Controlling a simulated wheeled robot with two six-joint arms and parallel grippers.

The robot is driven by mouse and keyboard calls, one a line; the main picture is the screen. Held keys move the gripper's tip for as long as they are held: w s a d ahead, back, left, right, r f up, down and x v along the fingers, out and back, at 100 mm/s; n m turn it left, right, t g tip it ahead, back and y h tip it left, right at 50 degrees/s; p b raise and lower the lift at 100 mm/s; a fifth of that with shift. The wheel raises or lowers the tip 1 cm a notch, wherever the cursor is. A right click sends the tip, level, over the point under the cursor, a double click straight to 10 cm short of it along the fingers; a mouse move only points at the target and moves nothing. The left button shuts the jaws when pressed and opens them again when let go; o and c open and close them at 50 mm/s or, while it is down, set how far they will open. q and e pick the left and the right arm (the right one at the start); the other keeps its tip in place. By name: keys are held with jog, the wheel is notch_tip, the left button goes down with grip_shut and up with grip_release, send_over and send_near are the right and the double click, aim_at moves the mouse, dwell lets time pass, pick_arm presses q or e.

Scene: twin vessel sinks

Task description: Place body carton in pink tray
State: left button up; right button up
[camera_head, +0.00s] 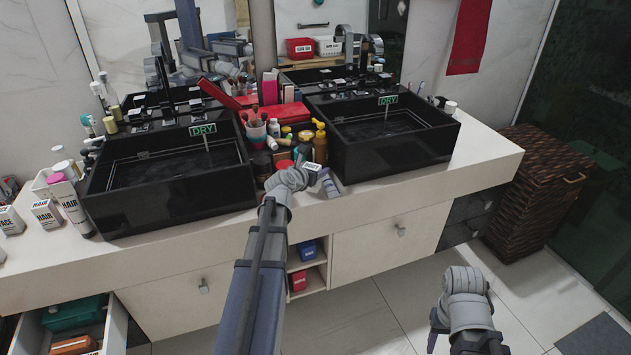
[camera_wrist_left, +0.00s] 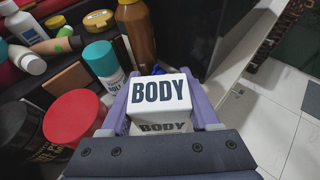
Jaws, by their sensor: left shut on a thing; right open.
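The body carton (camera_head: 312,166) is a small white box with dark lettering; in the left wrist view the carton (camera_wrist_left: 160,92) reads BODY. My left gripper (camera_head: 307,175) is shut on it between the two black sinks, at the counter's front edge. In the left wrist view its purple-grey fingers (camera_wrist_left: 160,108) flank the carton. Whether the carton touches the counter is unclear. My right gripper (camera_head: 437,326) is open, away from the counter, low over the floor at the right. I cannot make out a pink tray with certainty.
Several bottles, a red lid (camera_wrist_left: 75,115) and a teal-capped bottle (camera_wrist_left: 103,60) crowd beside the carton. Black sinks stand left (camera_head: 170,192) and right (camera_head: 385,148). An open drawer (camera_head: 112,330) juts out at lower left. A wicker basket (camera_head: 535,190) stands at the right.

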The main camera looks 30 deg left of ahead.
pick_arm(q)
jog(key=shift+f+b, duration=1)
jog(key=shift+f, duration=0.4)
jog(key=shift+f, duration=0.15)
jog(key=o, duration=1.4)
jog(key=shift+o, duration=0.2)
jog(key=shift+s+r, duration=0.1)
jog(key=shift+r, duration=0.2)
jog(key=a+p+v, duration=0.1)
jog(key=p+v, duration=0.3)
jog(key=v, duration=0.7)
jog(key=shift+s+d+p, duration=0.3)
jog(key=shift+s+d, duration=0.1)
jog(key=shift+d, duration=0.1)
